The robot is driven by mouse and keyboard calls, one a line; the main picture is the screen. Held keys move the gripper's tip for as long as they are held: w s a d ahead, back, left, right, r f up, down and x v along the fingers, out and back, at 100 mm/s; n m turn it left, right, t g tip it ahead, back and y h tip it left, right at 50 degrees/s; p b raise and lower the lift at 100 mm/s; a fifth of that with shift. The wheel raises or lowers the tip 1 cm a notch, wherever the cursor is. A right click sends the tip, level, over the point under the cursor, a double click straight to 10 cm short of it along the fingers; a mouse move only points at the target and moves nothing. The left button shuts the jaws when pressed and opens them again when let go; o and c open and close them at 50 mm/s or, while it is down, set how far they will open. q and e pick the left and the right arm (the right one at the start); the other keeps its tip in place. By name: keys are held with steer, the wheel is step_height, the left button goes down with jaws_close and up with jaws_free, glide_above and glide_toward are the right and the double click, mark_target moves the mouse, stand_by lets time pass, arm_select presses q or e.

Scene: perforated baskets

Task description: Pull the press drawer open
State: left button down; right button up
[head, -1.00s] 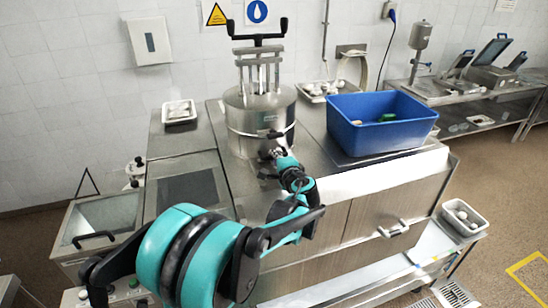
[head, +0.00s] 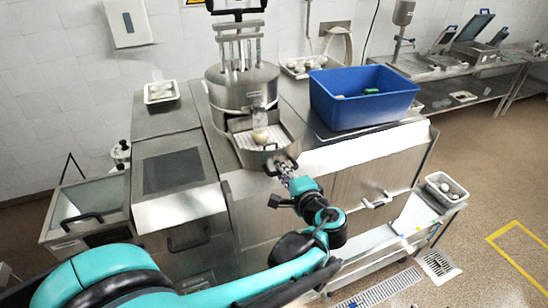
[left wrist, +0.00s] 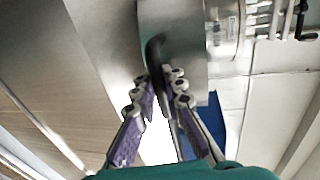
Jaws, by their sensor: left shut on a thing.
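The round steel press (head: 241,88) stands on the steel counter in the head view. Its drawer (head: 240,142) is pulled out at the front, and a pale round item (head: 260,136) lies in its perforated basket. My left gripper (head: 282,170) is at the drawer's front, shut on the dark drawer handle (left wrist: 155,48). In the left wrist view the fingers of this gripper (left wrist: 164,84) close around the handle, with the steel drawer front (left wrist: 182,40) behind it. My right gripper is not in view.
A blue bin (head: 330,108) stands on the counter right of the press. A white tray (head: 161,92) sits at the left, and another (head: 446,188) is low at the right. A cabinet handle (head: 376,201) sticks out below the counter.

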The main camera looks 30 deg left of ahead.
arm_select(q)
steer(key=shift+f+v, duration=0.25)
steer(key=shift+v, duration=1)
steer(key=shift+f+v, duration=0.25)
steer(key=shift+v, duration=1)
steer(key=shift+s, duration=0.1)
steer(key=c, duration=1.9)
jaws_free()
steer(key=shift+o, duration=0.2)
steer(key=v, duration=1.2)
